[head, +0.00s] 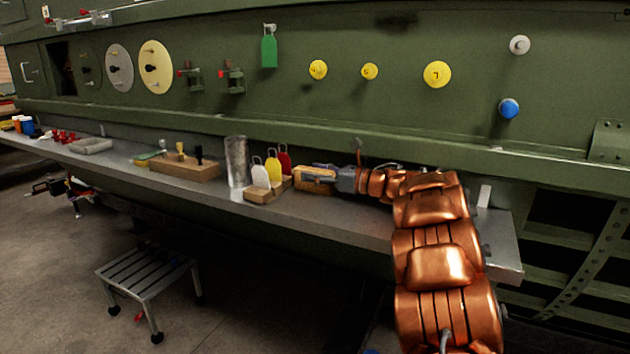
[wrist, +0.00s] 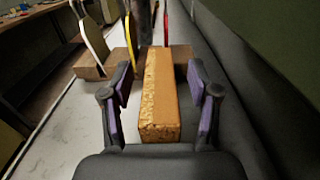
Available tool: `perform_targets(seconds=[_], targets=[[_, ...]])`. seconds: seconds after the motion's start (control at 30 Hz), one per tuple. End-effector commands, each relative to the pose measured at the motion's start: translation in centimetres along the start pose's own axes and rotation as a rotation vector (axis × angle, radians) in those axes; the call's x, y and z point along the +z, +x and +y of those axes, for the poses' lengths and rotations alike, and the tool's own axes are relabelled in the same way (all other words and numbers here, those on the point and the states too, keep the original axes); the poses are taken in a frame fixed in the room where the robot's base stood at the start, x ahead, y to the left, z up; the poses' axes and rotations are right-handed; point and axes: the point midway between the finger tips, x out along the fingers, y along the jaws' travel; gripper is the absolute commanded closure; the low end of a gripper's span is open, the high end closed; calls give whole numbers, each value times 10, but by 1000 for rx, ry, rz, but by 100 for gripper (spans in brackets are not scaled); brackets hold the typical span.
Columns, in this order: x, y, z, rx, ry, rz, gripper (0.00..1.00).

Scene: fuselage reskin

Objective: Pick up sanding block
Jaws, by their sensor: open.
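The sanding block (head: 316,174) is a tan-orange rectangular block lying on the grey shelf along the green fuselage. In the wrist view the sanding block (wrist: 161,98) lies lengthwise between my gripper's two purple-padded fingers. My gripper (head: 322,174) reaches in from the right in the head view, at the block. In the wrist view my gripper (wrist: 160,103) is open, with a finger on either side of the block. A gap shows on each side, and the near end of the block is close to the palm.
White (head: 260,177), yellow (head: 273,170) and red (head: 285,162) tags stand in a wooden holder (head: 262,195) just left of the block. A metal cylinder (head: 236,160) and a wooden tool box (head: 184,169) stand farther left. The fuselage wall (wrist: 235,75) runs close along the right in the wrist view.

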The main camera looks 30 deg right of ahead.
Motion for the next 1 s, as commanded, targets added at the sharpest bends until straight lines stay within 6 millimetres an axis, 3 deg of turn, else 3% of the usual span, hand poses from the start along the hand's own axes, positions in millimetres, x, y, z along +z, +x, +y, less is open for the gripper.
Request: perform_targets(seconds=[0.1,0.33,0.9,1.0], targets=[[0,13,1,3,1,-2,40],[0,15,0,1,2,-1,40],[0,14,0,0,2,-1,98],[0,14,0,0,2,-1,100]])
